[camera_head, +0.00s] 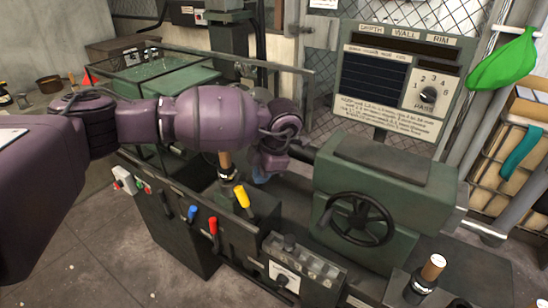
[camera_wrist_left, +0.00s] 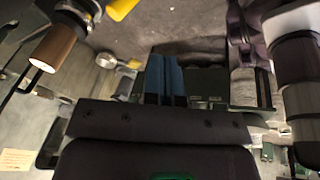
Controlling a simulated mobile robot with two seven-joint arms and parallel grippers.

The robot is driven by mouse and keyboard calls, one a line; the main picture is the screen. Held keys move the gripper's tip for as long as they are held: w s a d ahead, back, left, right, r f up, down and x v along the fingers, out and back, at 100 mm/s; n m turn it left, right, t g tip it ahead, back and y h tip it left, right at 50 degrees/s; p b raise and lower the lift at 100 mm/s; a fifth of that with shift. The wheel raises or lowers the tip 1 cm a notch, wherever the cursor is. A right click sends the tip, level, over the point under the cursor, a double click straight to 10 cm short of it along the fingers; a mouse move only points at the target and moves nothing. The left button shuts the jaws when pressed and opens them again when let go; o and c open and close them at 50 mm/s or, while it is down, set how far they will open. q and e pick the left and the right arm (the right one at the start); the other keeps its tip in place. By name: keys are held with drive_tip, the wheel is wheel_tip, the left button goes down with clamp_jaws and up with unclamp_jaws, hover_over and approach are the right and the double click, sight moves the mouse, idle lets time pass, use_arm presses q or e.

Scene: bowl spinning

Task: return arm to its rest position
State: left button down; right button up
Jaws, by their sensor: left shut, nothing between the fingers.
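My left arm (camera_head: 205,118), purple, reaches in from the left across the green machine. My left gripper (camera_head: 262,176) hangs down beyond the forearm's end, mostly hidden, with a bit of blue finger showing. In the left wrist view its two blue fingers (camera_wrist_left: 164,80) lie side by side, shut and empty. A lever with a wooden grip (camera_head: 226,163) and one with a yellow grip (camera_head: 242,196) stand just left of the gripper in the head view. My right gripper does not show.
The green machine housing (camera_head: 385,175) with a black handwheel (camera_head: 356,218) stands right of the gripper. A red lever (camera_head: 213,226) and a blue lever (camera_head: 192,213) stick out in front. A sign panel (camera_head: 395,80) stands behind. Open floor (camera_head: 80,250) lies at lower left.

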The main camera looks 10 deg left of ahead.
use_arm(q)
drive_tip(key=s+d+r+h, duration=0.2)
drive_tip(key=d+r+h, duration=0.3)
drive_tip(key=d, duration=0.4)
drive_tip(key=s+d+r+h, duration=0.1)
drive_tip(key=d+r+h, duration=0.1)
drive_tip(key=d+h, duration=0.65)
drive_tip(key=s+d+r+n+t+h, duration=0.1)
drive_tip(key=d+r+n+t+h, duration=0.4)
drive_tip(key=r+n+h, duration=0.5)
drive_tip(key=a+f+n+t+y, duration=1.3)
drive_tip(key=a+f+n, duration=0.6)
drive_tip(key=n, duration=0.8)
drive_tip(key=s+a+f+n+g+y, duration=0.3)
drive_tip(key=s+a+f, duration=0.4)
drive_tip(key=s+f, duration=0.3)
drive_tip(key=s+a+f+n+g+y, duration=0.3)
drive_tip(key=s+a+f, duration=0.4)
drive_tip(key=s+f, duration=0.4)
drive_tip(key=shift+s+a+f+n+y, duration=0.15)
drive_tip(key=shift+s+a+n+y, duration=0.4)
drive_tip(key=shift+s+n, duration=0.65)
